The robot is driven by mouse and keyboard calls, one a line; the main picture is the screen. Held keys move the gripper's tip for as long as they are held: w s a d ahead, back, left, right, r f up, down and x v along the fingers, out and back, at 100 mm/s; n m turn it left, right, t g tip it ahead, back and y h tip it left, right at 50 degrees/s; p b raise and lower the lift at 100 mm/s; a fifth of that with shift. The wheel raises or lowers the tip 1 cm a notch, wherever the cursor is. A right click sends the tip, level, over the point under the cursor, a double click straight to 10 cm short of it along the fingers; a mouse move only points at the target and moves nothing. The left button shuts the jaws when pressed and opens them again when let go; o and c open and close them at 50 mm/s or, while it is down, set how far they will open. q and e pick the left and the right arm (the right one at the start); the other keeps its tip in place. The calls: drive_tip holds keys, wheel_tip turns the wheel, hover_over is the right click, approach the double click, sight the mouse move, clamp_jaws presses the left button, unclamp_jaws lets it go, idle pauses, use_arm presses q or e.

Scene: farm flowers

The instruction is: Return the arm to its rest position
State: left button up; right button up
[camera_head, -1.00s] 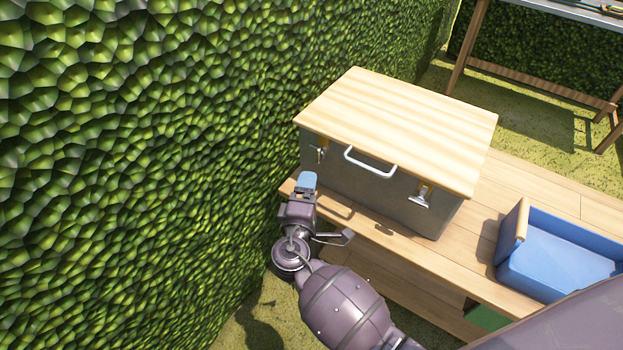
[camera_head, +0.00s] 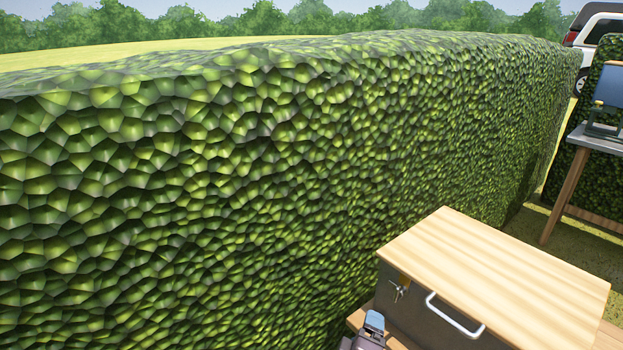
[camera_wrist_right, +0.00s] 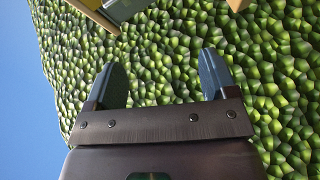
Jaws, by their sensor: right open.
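My right gripper (camera_head: 374,324) shows only in part at the bottom edge of the head view, beside the left front corner of a grey box with a wooden lid. In the right wrist view the gripper (camera_wrist_right: 163,78) has its two dark blue fingers spread wide apart with nothing between them. The rest of the right arm is cut off below the head view. My left gripper is in neither view.
The grey box's wooden lid (camera_head: 500,285) is shut, with a white front handle (camera_head: 455,316) and a latch (camera_head: 399,291). A tall hedge (camera_head: 220,190) runs close along the left. A table (camera_head: 597,138) stands at the far right.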

drive_tip(key=s+d+f+m+g+y+p, duration=0.1)
drive_tip(key=s+d+m, duration=0.2)
drive_tip(key=s, duration=0.6)
drive_tip(key=s+d+f+m+g+y+p, duration=0.1)
drive_tip(key=s+d+m+y+p, duration=0.1)
drive_tip(key=s+d, duration=0.5)
drive_tip(key=s+d+m+g+y+p, duration=0.1)
drive_tip(key=s+d+m, duration=0.4)
drive_tip(key=s, duration=0.7)
drive_tip(key=shift+s+f+g+y+p, duration=0.15)
drive_tip(key=shift+f+g+y+p, duration=0.25)
drive_tip(key=shift+p, duration=0.25)
drive_tip(key=shift+s+d+f, duration=0.15)
drive_tip(key=shift+s+f, duration=0.05)
drive_tip(key=shift+s, duration=0.2)
drive_tip(key=shift+c, duration=0.3)
